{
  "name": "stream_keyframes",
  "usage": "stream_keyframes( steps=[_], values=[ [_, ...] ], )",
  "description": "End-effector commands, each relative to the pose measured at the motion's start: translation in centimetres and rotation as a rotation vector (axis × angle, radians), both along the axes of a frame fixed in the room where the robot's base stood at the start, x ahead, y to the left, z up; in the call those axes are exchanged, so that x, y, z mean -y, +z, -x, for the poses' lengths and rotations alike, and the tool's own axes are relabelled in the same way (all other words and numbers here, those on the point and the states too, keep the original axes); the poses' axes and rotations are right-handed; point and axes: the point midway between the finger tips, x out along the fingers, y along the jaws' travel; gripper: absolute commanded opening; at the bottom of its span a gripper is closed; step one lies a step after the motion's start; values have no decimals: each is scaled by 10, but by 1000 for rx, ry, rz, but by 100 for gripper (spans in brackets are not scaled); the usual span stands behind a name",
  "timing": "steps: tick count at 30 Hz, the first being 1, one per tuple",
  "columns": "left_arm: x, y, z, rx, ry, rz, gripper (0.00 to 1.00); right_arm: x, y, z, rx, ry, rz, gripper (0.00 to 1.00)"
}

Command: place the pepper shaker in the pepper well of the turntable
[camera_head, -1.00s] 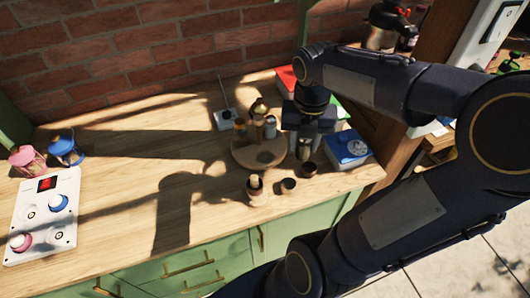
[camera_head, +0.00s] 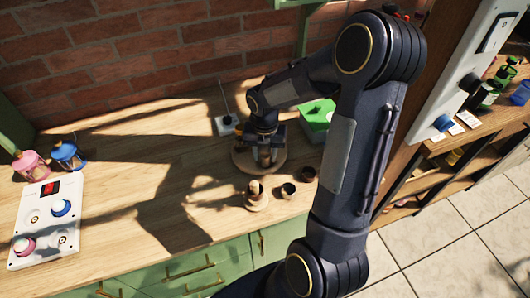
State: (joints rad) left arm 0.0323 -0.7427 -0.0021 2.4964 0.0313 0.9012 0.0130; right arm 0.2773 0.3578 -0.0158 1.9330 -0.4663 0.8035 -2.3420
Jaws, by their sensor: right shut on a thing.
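The round wooden turntable (camera_head: 240,161) stands on the table near the wall, in the middle of the picture. My right gripper (camera_head: 265,148) reaches over it from above and is shut on a small shaker, seemingly the pepper shaker (camera_head: 264,158). The fingers and shadow hide most of the shaker and the wells, so I cannot tell whether it touches the turntable or sits in a well. My left gripper is not in view.
A wooden cup-like piece (camera_head: 257,196) and two small dark cups (camera_head: 288,190) (camera_head: 308,174) stand in front of the turntable. A green box (camera_head: 317,115) is behind right, a white device (camera_head: 228,125) behind left. A button panel (camera_head: 45,224) and lanterns (camera_head: 67,155) are far left.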

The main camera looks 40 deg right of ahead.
Motion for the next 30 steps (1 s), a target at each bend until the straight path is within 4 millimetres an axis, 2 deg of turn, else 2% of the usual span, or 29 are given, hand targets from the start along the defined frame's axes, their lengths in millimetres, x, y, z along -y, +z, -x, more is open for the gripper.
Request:
stream_keyframes(
  steps=[11,12,17,25,30],
  values=[
    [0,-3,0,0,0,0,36,0,-5,0,0,0,0,10],
    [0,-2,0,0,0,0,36,0,-5,0,0,0,0,38],
    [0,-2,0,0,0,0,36,0,-4,0,0,0,0,57],
    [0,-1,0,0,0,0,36,0,-3,0,1,0,1,57],
    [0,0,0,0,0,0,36,0,13,-1,5,-2,1,57]
  ],
)
